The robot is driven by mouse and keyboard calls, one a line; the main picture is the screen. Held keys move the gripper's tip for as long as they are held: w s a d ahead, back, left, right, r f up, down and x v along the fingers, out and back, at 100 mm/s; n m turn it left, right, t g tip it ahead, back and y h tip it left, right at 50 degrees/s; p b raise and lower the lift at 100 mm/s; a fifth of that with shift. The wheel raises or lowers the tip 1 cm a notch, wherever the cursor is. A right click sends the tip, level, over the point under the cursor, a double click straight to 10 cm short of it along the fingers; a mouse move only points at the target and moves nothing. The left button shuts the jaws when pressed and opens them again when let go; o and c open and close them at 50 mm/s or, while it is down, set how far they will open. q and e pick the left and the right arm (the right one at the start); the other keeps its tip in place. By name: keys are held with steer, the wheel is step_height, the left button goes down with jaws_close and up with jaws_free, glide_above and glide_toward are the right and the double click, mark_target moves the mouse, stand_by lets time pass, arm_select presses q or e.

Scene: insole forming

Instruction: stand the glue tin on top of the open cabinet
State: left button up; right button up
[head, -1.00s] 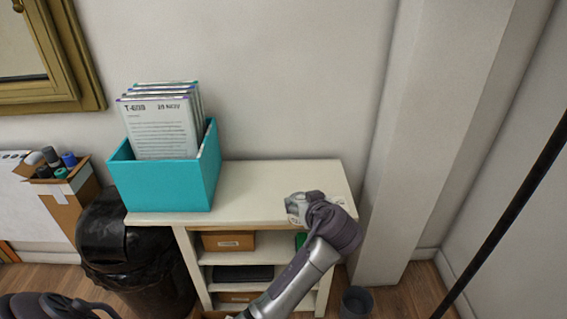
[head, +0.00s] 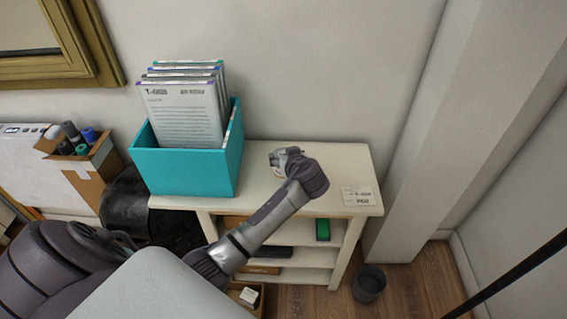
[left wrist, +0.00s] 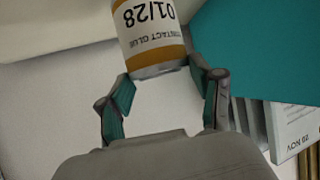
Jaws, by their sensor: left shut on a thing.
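The open cabinet (head: 335,160) is cream-white with open shelves and stands against the wall. My left gripper (head: 281,160) is over its top, right of the teal box, seen from behind and small in the head view. In the left wrist view my left gripper (left wrist: 163,82) is shut on the glue tin (left wrist: 150,32), a white and orange-brown cylinder marked "CONTACT GLUE 01/28". In the head view the tin is mostly hidden by the gripper. I cannot tell whether its base touches the cabinet top. My right gripper is not in view.
A teal box (head: 185,172) of documents fills the left of the cabinet top. A label card (head: 357,196) lies at its front right; the right part is otherwise clear. A black bin (head: 125,212), a carton (head: 95,170) and a small grey bin (head: 369,284) stand around.

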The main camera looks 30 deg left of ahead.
arm_select(q)
steer(key=shift+a+f, duration=0.35)
steer(key=shift+f, duration=1.8)
steer(key=shift+f, duration=0.1)
steer(key=o, duration=1.4)
steer(key=shift+f, duration=0.1)
steer(key=shift+c, duration=0.2)
